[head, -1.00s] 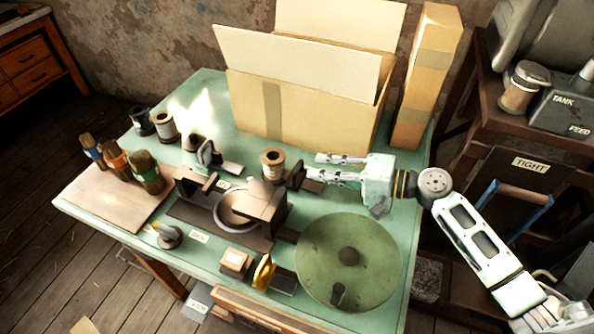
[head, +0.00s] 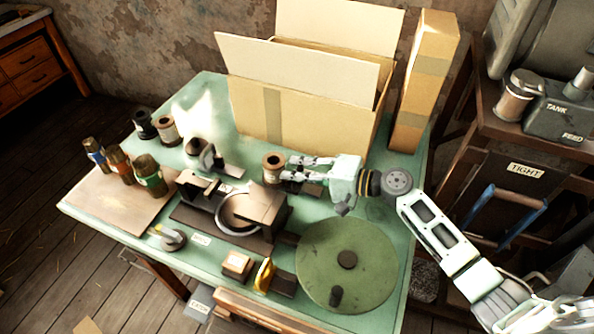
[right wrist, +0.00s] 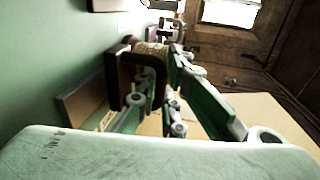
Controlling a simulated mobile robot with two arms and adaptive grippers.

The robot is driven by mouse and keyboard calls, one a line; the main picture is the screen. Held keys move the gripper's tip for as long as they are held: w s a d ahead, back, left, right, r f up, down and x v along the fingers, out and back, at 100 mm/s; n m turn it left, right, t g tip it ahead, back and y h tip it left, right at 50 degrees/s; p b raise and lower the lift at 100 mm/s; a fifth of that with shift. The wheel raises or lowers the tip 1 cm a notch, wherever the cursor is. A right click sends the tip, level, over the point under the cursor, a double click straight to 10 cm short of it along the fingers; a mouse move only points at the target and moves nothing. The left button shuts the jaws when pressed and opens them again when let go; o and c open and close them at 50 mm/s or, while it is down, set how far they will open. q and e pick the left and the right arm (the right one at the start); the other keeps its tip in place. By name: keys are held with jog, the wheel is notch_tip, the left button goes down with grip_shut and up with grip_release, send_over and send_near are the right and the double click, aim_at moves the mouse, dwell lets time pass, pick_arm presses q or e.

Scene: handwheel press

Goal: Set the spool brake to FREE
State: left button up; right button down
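A thread spool (head: 273,164) stands on the green table, with a dark brake piece on a base plate (head: 310,188) just right of it. My right gripper (head: 287,169) reaches in from the right, its two fingers apart and their tips close to the spool. In the right wrist view, the dark bracket-shaped brake piece (right wrist: 120,75) lies by the left finger, and the spool (right wrist: 152,52) shows beyond it. I see no clear grip; whether a finger touches the brake is unclear. A small label (right wrist: 106,119) is on the plate, unreadable. My left gripper is out of view.
A large open carton (head: 300,110) and a tall box (head: 424,80) stand behind the gripper. The handwheel (head: 350,262) is in front, with the press (head: 262,208) to its left. A "TIGHT" sign (head: 525,170) hangs on the cabinet at right.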

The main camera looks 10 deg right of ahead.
dwell(0.5)
jog(key=shift+s+d+f, duration=0.15)
jog(key=shift+s+d, duration=0.05)
jog(key=shift+d, duration=0.15)
jog(key=v, duration=0.1)
jog(key=b+v, duration=0.1)
jog(key=v, duration=0.2)
jog(key=shift+f, duration=0.35)
jog(key=c, duration=2.1)
grip_release()
jog(key=shift+s+d, duration=0.1)
jog(key=shift+d, duration=0.15)
jog(key=v, duration=1.2)
